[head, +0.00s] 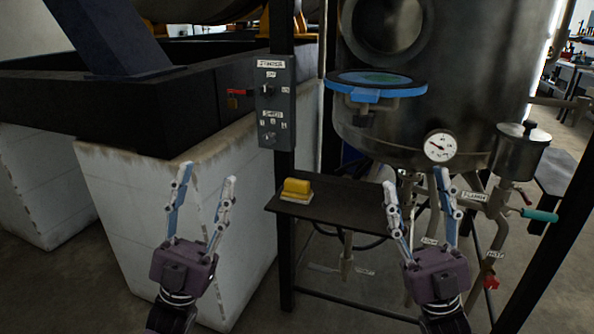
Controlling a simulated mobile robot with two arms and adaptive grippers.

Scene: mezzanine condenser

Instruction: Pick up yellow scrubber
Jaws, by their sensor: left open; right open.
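The yellow scrubber (297,187) with a pale underside lies near the left end of a small dark shelf (340,208). My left gripper (209,172) is open and empty, to the left of the scrubber and apart from it, in front of the white block. My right gripper (415,178) is open and empty, to the right of the scrubber. It overlaps the right part of the shelf in the picture and hides some of it. Nothing covers the scrubber.
A dark post with a grey switch panel (276,103) stands behind the scrubber. A metal tank (470,75) with a gauge (440,146) and a blue round plate (375,88) is above the shelf. A white block (150,220) fills the left. Pipes and valves crowd the right.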

